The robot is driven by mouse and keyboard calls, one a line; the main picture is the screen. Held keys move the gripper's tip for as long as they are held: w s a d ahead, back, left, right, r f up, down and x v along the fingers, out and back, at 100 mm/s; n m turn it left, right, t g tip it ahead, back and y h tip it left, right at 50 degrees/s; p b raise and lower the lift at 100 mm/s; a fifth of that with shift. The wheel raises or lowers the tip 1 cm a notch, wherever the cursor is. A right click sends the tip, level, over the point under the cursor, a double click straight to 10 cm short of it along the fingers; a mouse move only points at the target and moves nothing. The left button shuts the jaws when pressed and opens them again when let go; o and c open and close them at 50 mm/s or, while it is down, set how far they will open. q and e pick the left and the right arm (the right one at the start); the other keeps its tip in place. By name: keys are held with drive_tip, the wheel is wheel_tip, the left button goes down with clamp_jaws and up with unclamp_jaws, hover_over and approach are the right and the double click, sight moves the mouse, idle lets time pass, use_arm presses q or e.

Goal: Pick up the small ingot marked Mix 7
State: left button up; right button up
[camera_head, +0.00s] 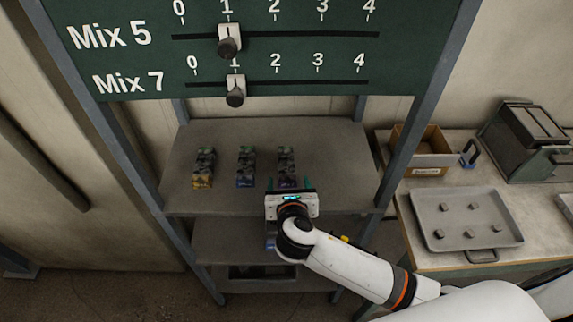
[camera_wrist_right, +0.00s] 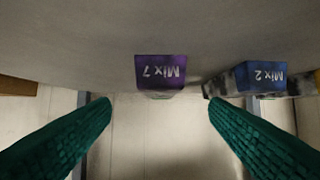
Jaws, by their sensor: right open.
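The small ingot marked Mix 7 (camera_wrist_right: 160,70) has a purple front face and shows upside down between my fingers in the right wrist view. In the head view its purple front (camera_head: 287,183) is at the near end of the right-hand row on the shelf, partly hidden by my gripper. My right gripper (camera_head: 290,184) is open at the shelf's front edge, facing that row. Its two green fingers (camera_wrist_right: 160,102) stand apart with nothing between their tips. I cannot tell the exact gap to the ingot. My left gripper is not in view.
A blue ingot marked Mix 2 (camera_wrist_right: 262,77) heads the middle row, and a yellow-fronted one (camera_head: 202,181) the left row. The grey shelf (camera_head: 335,145) sits between metal posts under a green slider board (camera_head: 290,55). A tray (camera_head: 465,235) and cardboard box (camera_head: 425,150) stand right.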

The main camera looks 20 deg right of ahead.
sight(287, 170)
drive_tip(key=p+x, duration=0.1)
drive_tip(key=x, duration=0.8)
drive_tip(key=shift+c, duration=0.4)
drive_tip(key=shift+r, duration=0.1)
drive_tip(key=c, duration=1.4)
